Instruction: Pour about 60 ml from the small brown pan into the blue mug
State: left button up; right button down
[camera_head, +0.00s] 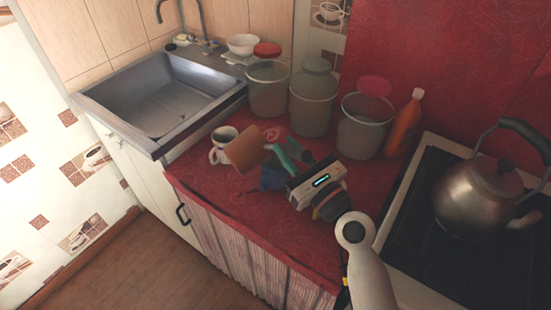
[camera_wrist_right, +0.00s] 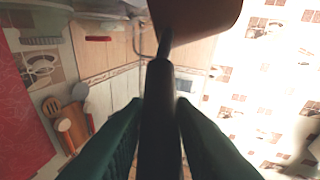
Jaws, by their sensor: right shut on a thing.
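My right gripper (camera_head: 281,154) is shut on the handle of the small brown pan (camera_head: 247,149) and holds it over the red counter. In the right wrist view the dark handle runs between the teal fingers (camera_wrist_right: 160,140), with the reddish-brown pan (camera_wrist_right: 197,18) at the top. The pan looks tilted in the head view; its inside and any liquid are hidden. A dark blue thing (camera_head: 271,179), perhaps the blue mug, shows below the gripper, mostly covered by it. A white mug (camera_head: 218,154) with a dark inside stands just left of the pan. My left gripper is out of view.
Several large jars (camera_head: 313,104) stand along the back of the red counter (camera_head: 240,205), beside an orange bottle (camera_head: 405,125). A metal sink (camera_head: 160,105) lies left. A kettle (camera_head: 480,195) sits on the stove at right. The counter's front left is clear.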

jog(key=s+a+f+n+g+y, duration=0.1)
jog(key=s+a+f+n+g, duration=0.1)
jog(key=a+n, duration=0.3)
jog(key=shift+s+f+n, duration=0.5)
jog(key=shift+s+n, duration=0.1)
jog(key=shift+n, duration=0.9)
dwell(0.7)
